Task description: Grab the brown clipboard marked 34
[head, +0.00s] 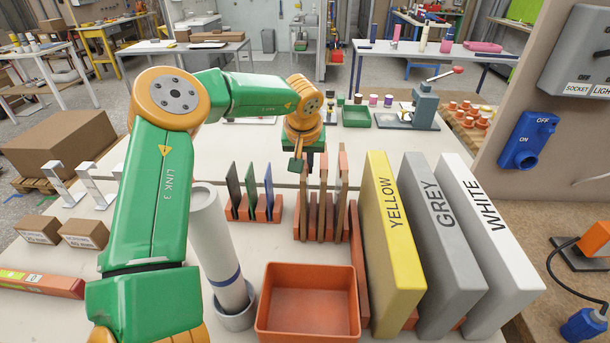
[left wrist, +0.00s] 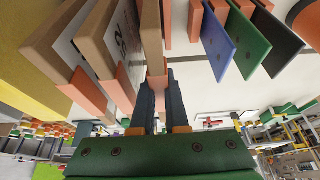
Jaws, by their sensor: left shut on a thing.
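Several brown clipboards (head: 341,195) stand upright in slots of an orange rack (head: 300,228) in the head view. My left gripper (head: 310,167) has come down over the far side of this row. In the left wrist view its two dark fingers (left wrist: 159,105) are shut on the edge of one brown clipboard (left wrist: 151,35). That clipboard shows edge-on, so I cannot read its number. A neighbouring clipboard (left wrist: 122,45) carries white paper with dark marks, only partly visible. The held board still appears to be among the others in the rack. My right gripper is not in view.
Dark, green and blue boards (head: 251,190) stand in a smaller rack to the left. Large yellow (head: 392,240), grey (head: 437,235) and white (head: 487,235) slabs stand close on the right. An empty orange bin (head: 308,325) and a white tube (head: 215,240) are nearer.

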